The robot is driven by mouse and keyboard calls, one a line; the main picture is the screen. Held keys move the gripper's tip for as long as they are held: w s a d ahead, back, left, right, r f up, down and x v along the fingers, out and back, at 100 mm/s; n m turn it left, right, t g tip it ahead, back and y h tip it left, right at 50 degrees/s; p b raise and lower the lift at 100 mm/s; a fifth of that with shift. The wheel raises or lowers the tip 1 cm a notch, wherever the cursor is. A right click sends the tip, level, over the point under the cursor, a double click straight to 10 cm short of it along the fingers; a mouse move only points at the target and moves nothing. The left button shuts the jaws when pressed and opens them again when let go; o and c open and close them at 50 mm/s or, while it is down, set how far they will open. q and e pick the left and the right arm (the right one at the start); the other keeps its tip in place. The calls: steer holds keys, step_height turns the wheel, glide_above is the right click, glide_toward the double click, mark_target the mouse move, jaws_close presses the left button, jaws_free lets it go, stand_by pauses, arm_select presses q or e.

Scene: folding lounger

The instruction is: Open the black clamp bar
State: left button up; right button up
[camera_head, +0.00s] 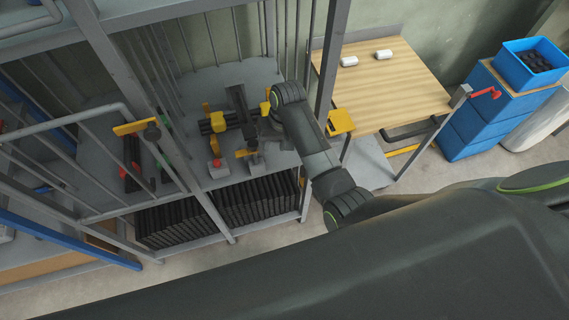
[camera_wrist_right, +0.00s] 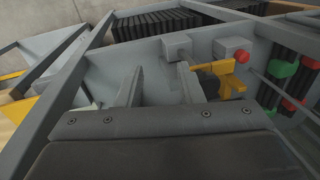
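A black clamp bar (camera_head: 239,102) with yellow fittings (camera_head: 217,122) lies on the grey shelf of a metal rack in the head view. My right gripper (camera_head: 268,130) is over the shelf just right of it, partly hidden by my own wrist. In the right wrist view, the gripper's two fingers (camera_wrist_right: 159,88) stand apart with only bare grey shelf visible between them. My left gripper is not in view.
Rack posts and thin vertical bars (camera_head: 310,45) surround the shelf closely. Black slats (camera_head: 255,203) fill the lower level. A wooden table (camera_head: 400,90) with two white items stands right. Blue crates (camera_head: 485,122) are farther right. Other red and green clamps (camera_head: 132,160) lie left.

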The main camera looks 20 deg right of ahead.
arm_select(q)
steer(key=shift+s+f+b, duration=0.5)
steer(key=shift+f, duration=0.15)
arm_select(e)
step_height(320, 180, down, 7)
steer(key=s+d, duration=0.2)
